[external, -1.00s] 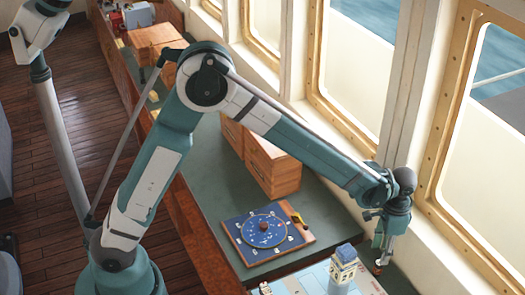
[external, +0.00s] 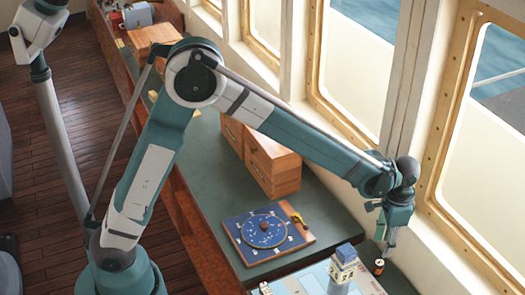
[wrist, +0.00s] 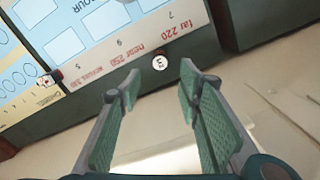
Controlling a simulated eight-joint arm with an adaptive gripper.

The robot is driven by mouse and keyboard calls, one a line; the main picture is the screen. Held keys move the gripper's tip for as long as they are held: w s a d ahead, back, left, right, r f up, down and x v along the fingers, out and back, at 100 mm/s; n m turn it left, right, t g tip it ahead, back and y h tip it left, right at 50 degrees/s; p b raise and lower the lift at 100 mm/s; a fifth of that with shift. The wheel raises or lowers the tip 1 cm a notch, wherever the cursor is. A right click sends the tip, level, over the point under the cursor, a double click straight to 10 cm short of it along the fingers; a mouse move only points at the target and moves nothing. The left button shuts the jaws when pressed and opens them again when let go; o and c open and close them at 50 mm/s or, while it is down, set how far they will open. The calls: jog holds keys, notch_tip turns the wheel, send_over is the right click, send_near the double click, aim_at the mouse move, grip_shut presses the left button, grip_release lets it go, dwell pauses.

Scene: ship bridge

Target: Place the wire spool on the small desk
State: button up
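A small dark cylinder with a copper-coloured band, which looks like the wire spool (external: 379,266), stands on a dark green top beside the printed board. In the wrist view, a small round white end with dark marks, probably the same spool (wrist: 160,62), shows just beyond the gap between my fingertips. My gripper (external: 389,244) is above and slightly right of it in the external view, pointing down. Its fingers (wrist: 165,85) are apart with nothing between them. I cannot tell for certain which surface is the small desk.
A printed light-blue board (external: 312,277) carries a small house-shaped tower (external: 343,262). A blue dial board (external: 265,234) lies on the long green counter (external: 215,172), with wooden drawer boxes (external: 272,168) behind it. The window wall (external: 432,235) stands close on the right.

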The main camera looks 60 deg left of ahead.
jog(key=s+a+r+n+t, duration=0.2)
jog(key=s+a+r+t, duration=0.1)
jog(key=s+a+r, duration=1.2)
jog(key=s+a+r+n+t, duration=0.1)
jog(key=s+a, duration=0.4)
jog(key=s, duration=0.6)
jog(key=s+a+n+t, duration=0.2)
jog(key=s+a, duration=0.3)
jog(key=s, duration=0.5)
jog(key=shift+s+r+t, duration=0.35)
jog(key=shift+r+t, duration=0.05)
jog(key=shift+t, duration=0.2)
notch_tip(320, 180, down, 7)
jog(key=b, duration=0.7)
jog(key=shift+f, duration=0.2)
dwell(0.3)
